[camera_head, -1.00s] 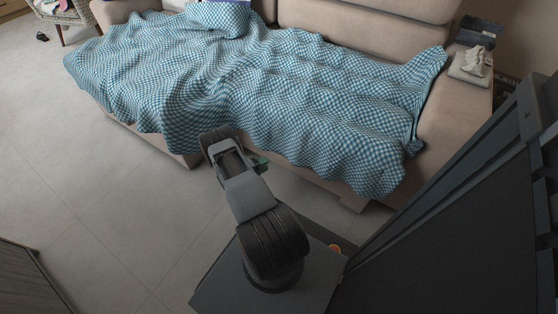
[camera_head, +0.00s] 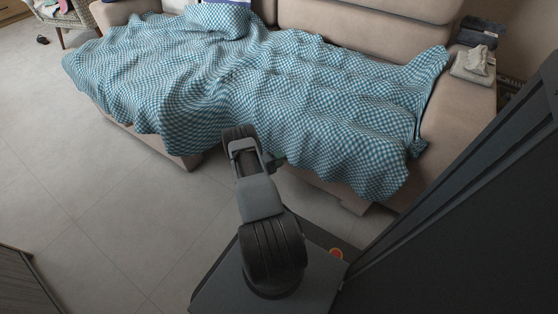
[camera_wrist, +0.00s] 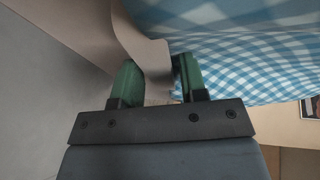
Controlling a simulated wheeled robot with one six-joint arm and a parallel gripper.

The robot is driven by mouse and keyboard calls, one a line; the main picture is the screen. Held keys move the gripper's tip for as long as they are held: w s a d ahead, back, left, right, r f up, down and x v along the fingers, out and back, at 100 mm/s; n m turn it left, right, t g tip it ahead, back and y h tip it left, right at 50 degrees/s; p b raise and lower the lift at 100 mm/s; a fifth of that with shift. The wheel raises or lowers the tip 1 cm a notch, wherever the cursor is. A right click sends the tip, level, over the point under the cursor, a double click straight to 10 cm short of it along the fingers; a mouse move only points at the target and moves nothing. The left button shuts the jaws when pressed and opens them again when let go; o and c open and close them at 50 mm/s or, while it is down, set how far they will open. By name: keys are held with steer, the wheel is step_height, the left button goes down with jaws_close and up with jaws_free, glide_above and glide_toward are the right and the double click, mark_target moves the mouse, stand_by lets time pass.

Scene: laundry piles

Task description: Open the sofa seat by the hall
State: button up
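The sofa (camera_head: 470,120) is beige, and a blue-and-white checked blanket (camera_head: 290,95) covers most of its seat and hangs over the front. The seat's edges are largely hidden under it. My gripper (camera_head: 276,160) is close to the sofa's front, at the blanket's lower edge. In the wrist view, the green fingertips of my gripper (camera_wrist: 158,80) stand apart, with a beige curved edge of the sofa (camera_wrist: 150,50) showing at the gap between them. I cannot tell whether they touch it. The blanket (camera_wrist: 240,60) hangs just to their right.
A checked pillow (camera_head: 217,19) lies at the back left. Folded cloths (camera_head: 472,63) lie on the right armrest. A chair (camera_head: 65,17) stands at the far left. Grey tiled floor (camera_head: 95,190) is clear to the left of my arm; a wooden cabinet (camera_head: 22,285) stands at lower left.

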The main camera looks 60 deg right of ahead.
jaws_close()
stand_by(0.3)
